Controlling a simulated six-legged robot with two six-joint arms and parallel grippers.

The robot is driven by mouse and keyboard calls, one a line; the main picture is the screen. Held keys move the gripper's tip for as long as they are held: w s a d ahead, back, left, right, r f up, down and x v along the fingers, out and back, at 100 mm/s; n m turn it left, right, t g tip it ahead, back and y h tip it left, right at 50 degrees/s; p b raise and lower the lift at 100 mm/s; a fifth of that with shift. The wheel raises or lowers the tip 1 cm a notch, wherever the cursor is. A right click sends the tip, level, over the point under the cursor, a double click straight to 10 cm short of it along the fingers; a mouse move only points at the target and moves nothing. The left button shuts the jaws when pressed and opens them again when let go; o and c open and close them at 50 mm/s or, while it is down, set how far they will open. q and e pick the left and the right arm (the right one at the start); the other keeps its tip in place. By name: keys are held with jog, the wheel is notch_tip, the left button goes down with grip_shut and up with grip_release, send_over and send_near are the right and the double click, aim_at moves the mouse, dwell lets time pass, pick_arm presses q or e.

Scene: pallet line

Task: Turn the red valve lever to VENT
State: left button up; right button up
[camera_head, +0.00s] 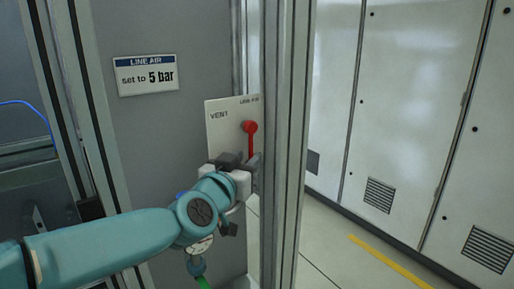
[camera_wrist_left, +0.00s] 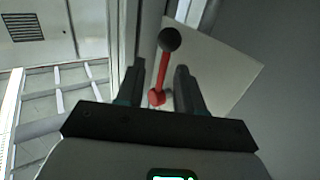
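The red valve lever (camera_head: 250,138) is on a pale plate (camera_head: 222,130) fixed beside a metal post. The word VENT is at the plate's upper left. In the head view the lever stands about vertical, its round red end on top and its lower end hidden by my left gripper (camera_head: 250,165). In the left wrist view the lever (camera_wrist_left: 163,72) runs between the two dark fingers of my left gripper (camera_wrist_left: 160,85), with gaps on both sides. A dark round end shows beyond the fingertips. The gripper is open around the lever. My right gripper is out of view.
A sign reading "LINE AIR set to 5 bar" (camera_head: 146,75) is on the grey panel left of the plate. A metal post (camera_head: 287,140) stands close to the right of the lever. White cabinets (camera_head: 410,110) and a yellow floor line (camera_head: 388,262) lie beyond it.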

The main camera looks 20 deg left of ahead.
aim_at(250, 154)
pick_arm(q)
jog(key=w+p, duration=0.1)
jog(key=w, duration=0.4)
jog(key=shift+w, duration=0.8)
jog(key=shift+s+a, duration=0.15)
jog(key=shift+a, duration=0.05)
jog(key=shift+d, duration=0.15)
grip_shut()
